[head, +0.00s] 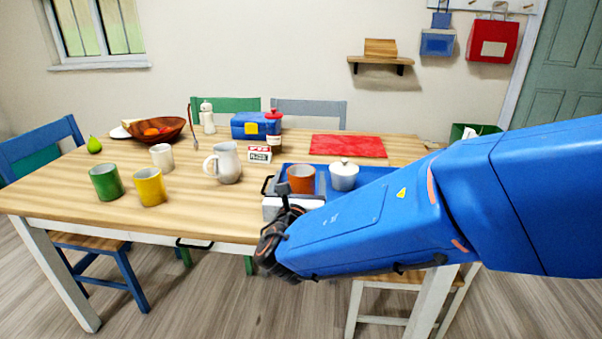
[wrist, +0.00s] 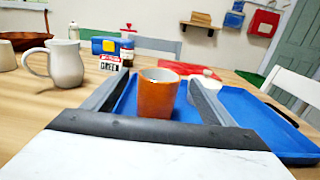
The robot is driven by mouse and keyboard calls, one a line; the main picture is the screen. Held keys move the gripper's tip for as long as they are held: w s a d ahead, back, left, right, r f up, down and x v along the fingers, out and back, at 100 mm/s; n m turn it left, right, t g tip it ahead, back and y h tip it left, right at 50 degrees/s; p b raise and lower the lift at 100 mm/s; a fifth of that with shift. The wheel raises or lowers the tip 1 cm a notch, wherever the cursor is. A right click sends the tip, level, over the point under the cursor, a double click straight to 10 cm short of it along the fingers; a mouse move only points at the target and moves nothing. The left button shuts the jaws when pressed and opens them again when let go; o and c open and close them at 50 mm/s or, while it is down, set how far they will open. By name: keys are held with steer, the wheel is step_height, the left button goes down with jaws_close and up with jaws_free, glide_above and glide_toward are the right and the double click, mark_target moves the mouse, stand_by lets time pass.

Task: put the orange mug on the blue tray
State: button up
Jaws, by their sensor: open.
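The orange mug (head: 301,179) stands upright on the left part of the blue tray (head: 374,172), near the table's front edge. In the wrist view the orange mug (wrist: 157,97) is between the two grey fingers of my gripper (wrist: 157,82), with the blue tray (wrist: 240,108) beneath and behind it. The fingers are open, with a gap visible on each side of the mug. In the head view my gripper (head: 290,200) is at the tray's front left, partly hidden by my blue arm. The arm also covers the tray's front right.
A white lidded pot (head: 344,175) stands on the tray, just right of the mug. A white jug (head: 225,163) and a small sign box (head: 259,154) are to the left. Yellow (head: 150,187) and green (head: 106,182) mugs stand farther left. A red mat (head: 347,146) lies behind the tray.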

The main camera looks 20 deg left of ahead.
steer(key=v, duration=0.6)
steer(key=shift+s, duration=0.1)
steer(key=shift+d, duration=0.1)
